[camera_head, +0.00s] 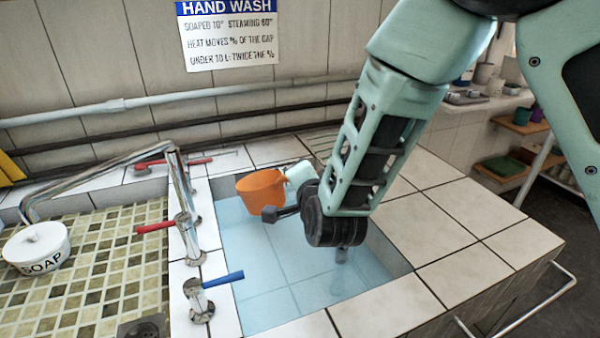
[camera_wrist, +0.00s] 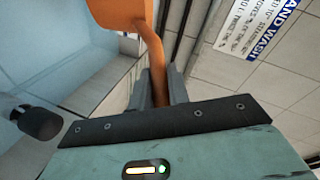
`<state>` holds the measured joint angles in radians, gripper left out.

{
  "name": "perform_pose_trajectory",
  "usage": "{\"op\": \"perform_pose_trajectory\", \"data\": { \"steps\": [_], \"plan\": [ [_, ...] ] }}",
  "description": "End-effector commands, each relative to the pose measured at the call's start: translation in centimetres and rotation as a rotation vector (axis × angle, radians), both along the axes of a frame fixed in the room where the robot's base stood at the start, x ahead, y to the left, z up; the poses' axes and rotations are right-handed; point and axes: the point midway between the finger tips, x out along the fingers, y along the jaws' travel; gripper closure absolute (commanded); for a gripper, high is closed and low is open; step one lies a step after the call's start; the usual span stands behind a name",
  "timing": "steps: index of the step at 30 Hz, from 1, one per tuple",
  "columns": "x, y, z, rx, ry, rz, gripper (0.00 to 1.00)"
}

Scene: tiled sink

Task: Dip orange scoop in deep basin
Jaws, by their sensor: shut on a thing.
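The orange scoop (camera_head: 262,189) shows in the head view above the back part of the deep basin (camera_head: 249,285), a square basin with pale blue water. I cannot tell from the head view whether the scoop touches the water. My gripper (camera_wrist: 158,88) is shut on the scoop's handle in the wrist view; the scoop's orange bowl (camera_wrist: 122,14) lies beyond the fingers at the top. In the head view my gripper is mostly hidden behind my own wrist and arm.
Left of the basin are taps with red and blue levers (camera_head: 222,279) and a shallow tiled sink (camera_head: 100,275) with a white soap dish (camera_head: 37,247). White tiled counter (camera_head: 475,225) borders the basin on the right. Pipes (camera_head: 150,102) run along the back wall under a hand wash sign (camera_head: 228,45).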

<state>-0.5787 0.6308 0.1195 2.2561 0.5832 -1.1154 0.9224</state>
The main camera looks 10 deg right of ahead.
Motion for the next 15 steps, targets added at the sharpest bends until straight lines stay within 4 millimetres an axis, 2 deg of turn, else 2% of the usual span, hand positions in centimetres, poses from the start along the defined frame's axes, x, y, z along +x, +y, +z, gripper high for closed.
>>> {"op": "perform_pose_trajectory", "data": {
  "steps": [1,15],
  "plan": [
    [0.0,0.0,-1.0,-0.001,0.0,0.0,1.0],
    [0.0,0.0,-6.4,-0.001,-0.001,0.001,1.0]
  ]
}}
